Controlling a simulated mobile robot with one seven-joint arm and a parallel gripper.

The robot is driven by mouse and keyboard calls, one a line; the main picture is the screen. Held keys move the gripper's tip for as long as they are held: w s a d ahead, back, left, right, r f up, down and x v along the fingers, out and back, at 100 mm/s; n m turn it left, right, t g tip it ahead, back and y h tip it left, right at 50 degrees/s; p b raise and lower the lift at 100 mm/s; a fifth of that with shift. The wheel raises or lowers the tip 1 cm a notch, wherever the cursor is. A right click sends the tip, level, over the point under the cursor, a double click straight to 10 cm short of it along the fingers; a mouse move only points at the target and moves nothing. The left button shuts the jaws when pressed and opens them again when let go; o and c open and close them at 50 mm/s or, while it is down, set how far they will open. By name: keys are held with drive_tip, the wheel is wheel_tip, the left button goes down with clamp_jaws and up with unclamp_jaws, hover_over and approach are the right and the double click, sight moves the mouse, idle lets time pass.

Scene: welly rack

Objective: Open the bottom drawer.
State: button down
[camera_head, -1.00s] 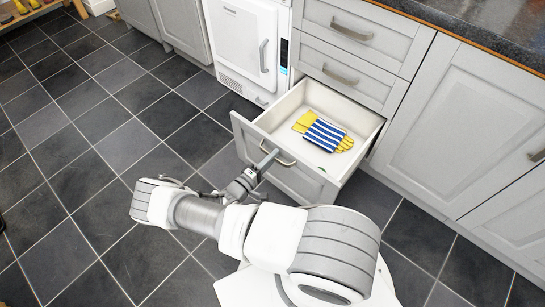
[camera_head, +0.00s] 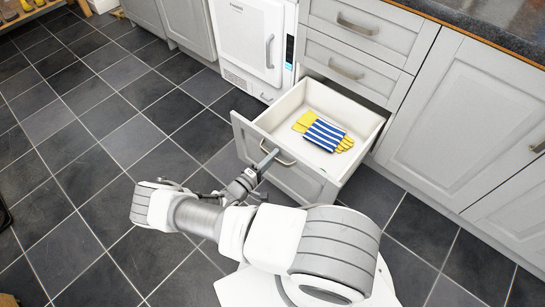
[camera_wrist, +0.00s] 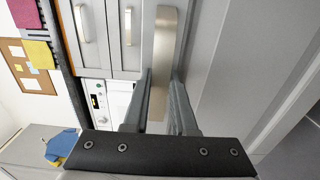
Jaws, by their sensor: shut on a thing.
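The bottom drawer (camera_head: 330,183) stands pulled well out of its grey cabinet in the head view. A pair of yellow gloves with blue and white striped cuffs (camera_head: 323,134) lies inside it. My gripper (camera_head: 269,160) is at the drawer's front, shut on its metal handle (camera_head: 282,158). In the wrist view the handle (camera_wrist: 164,50) runs between the two fingers of my gripper (camera_wrist: 161,80). The drawer's far runners are hidden inside the cabinet.
Two shut drawers (camera_head: 343,65) sit above the open one. A white appliance (camera_head: 245,40) stands to the left, and grey cupboard doors (camera_head: 470,125) to the right. The dark tiled floor (camera_head: 90,150) is clear on the left.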

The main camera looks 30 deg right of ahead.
drive_tip(key=c, duration=0.7)
unclamp_jaws()
drive_tip(key=p+v, duration=0.2)
drive_tip(key=v, duration=1.5)
drive_tip(key=shift+s+a, duration=0.15)
drive_tip(key=shift+a, duration=0.05)
